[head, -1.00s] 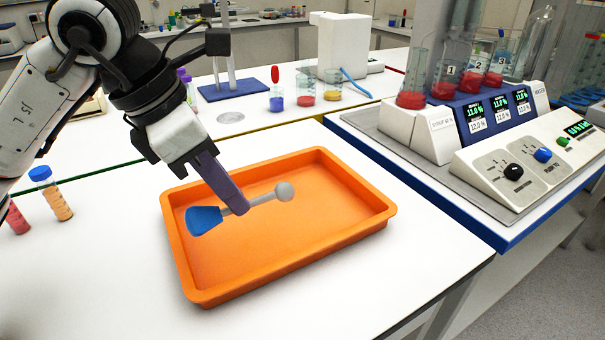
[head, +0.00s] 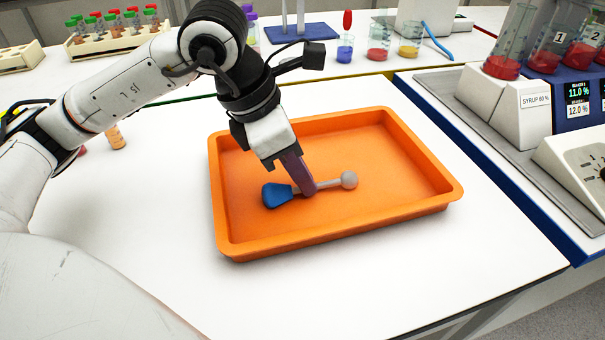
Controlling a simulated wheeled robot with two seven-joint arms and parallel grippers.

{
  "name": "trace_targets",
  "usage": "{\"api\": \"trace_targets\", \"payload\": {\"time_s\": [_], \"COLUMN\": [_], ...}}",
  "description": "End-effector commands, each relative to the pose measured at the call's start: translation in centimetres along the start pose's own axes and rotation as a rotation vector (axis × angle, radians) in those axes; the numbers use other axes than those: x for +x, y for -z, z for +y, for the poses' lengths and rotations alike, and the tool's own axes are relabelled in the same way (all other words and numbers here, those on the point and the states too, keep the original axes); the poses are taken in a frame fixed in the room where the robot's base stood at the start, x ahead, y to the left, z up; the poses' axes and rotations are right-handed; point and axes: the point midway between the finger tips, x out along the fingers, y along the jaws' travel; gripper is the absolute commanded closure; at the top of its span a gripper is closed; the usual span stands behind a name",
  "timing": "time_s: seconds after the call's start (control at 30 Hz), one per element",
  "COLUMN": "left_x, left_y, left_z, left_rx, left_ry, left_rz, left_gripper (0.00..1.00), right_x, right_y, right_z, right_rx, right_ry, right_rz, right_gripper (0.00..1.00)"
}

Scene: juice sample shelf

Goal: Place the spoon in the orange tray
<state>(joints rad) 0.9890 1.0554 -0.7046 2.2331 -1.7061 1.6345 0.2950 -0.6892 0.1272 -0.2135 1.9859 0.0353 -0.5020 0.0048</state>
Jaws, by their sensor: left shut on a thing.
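The orange tray (head: 335,241) lies on the white table in the middle of the head view. My left gripper (head: 304,190) points down over the tray and is shut on the handle between the two ends. The spoon is inside the tray's outline; whether it touches the tray floor I cannot tell. The fingers hide part of the handle. My right gripper is not in view.
A dispensing machine with a blue base (head: 575,120) and beakers stands at the right. Small beakers with blue, red and yellow liquid (head: 378,42) and a rack of vials (head: 112,35) stand at the back. The table is bare in front of the tray.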

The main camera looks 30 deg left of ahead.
Motion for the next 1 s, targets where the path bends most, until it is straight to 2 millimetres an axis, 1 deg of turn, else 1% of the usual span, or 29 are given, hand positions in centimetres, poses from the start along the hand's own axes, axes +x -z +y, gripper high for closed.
{"api": "trace_targets", "payload": {"time_s": [0.2,0.33,0.37,0.4,0.43,0.47,0.73,0.83,0.93,1.0], "left_x": [0.1,0.5,0.3,0.3,0.3,0.3,0.2,-0.3,-1.6,-3.0], "left_y": [0.0,0.2,0.1,0.1,0.1,0.1,0.1,-0.1,-0.1,-0.1], "left_z": [0.0,0.0,0.0,0.0,0.0,0.0,0.0,0.0,0.1,0.1], "left_rx": [0.001,0.001,0.001,0.001,0.001,0.001,0.001,0.001,0.0,0.001], "left_ry": [-0.001,-0.001,-0.001,-0.001,-0.001,-0.001,-0.001,-0.001,-0.005,-0.006], "left_rz": [-0.002,-0.002,-0.002,-0.002,-0.002,-0.002,-0.002,-0.002,-0.004,-0.005], "left_gripper": [1.0,1.0,0.87,0.8,0.75,0.73,0.73,0.73,0.73,0.73], "right_x": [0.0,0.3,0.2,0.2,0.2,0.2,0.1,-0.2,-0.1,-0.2], "right_y": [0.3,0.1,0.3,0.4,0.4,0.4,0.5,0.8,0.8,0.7], "right_z": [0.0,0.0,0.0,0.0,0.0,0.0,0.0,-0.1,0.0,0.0], "right_rx": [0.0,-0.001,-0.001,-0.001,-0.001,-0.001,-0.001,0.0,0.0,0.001], "right_ry": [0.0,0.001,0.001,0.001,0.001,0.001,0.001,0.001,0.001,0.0], "right_rz": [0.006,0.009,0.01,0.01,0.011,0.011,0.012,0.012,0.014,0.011], "right_gripper": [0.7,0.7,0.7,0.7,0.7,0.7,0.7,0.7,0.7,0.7]}}
